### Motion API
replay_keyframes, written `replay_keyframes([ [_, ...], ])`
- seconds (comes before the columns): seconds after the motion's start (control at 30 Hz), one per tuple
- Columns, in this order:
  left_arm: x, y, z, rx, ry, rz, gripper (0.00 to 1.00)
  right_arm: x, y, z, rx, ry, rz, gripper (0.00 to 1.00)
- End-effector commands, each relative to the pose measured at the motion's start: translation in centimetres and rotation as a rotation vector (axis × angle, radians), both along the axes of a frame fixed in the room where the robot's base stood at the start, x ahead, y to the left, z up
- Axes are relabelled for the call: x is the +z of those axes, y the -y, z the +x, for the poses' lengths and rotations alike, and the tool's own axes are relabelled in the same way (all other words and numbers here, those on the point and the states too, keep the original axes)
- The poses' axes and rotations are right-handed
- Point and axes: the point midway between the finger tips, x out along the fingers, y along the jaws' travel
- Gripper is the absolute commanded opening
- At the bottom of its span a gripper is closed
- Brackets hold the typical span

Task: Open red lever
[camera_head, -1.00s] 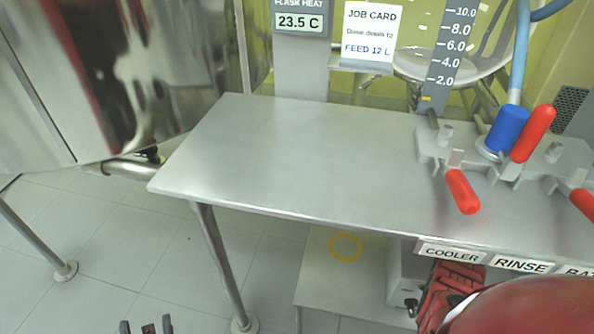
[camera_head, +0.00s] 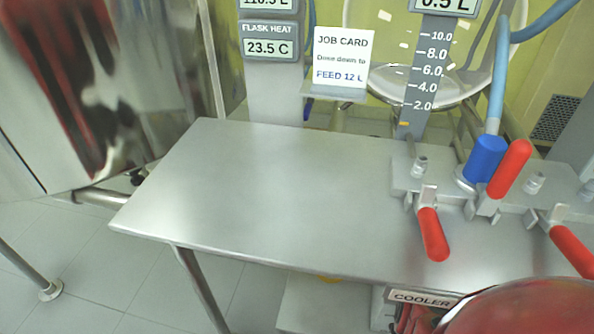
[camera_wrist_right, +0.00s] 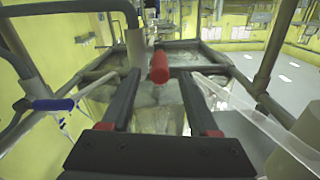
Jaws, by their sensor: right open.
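Three red-handled levers sit on a grey manifold on the steel table in the head view. The left lever (camera_head: 433,236) hangs forward over the tabletop. The middle lever (camera_head: 510,168) stands up at a tilt beside a blue hose fitting (camera_head: 485,159). The right lever (camera_head: 572,250) points forward and right. In the right wrist view my right gripper (camera_wrist_right: 159,76) is open, with a red handle (camera_wrist_right: 159,66) showing between its fingertips, seemingly beyond them. I cannot tell which lever that is. My left gripper is not in view.
The steel table (camera_head: 270,180) is bare left of the manifold. A job card (camera_head: 341,57), a temperature display (camera_head: 269,47) and a level scale (camera_head: 428,75) stand behind. A blue hose rises from the fitting.

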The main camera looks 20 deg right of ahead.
Motion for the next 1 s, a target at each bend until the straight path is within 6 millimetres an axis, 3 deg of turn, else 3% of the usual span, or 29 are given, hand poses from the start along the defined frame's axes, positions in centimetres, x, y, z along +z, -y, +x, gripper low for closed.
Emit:
replay_keyframes([
  [0.1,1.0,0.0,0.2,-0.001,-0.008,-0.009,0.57,0.3,-2.1,1.3,0.004,0.0,0.001,0.61],
  [0.3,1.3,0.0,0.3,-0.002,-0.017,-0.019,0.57,0.1,-4.0,2.7,0.002,-0.001,0.001,0.61],
  [0.67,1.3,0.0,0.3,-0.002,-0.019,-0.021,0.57,-0.1,-4.5,3.0,0.0,0.0,0.0,0.61],
  [1.0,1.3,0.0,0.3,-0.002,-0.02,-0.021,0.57,-0.1,-4.5,3.0,0.0,0.0,0.0,0.01],
])
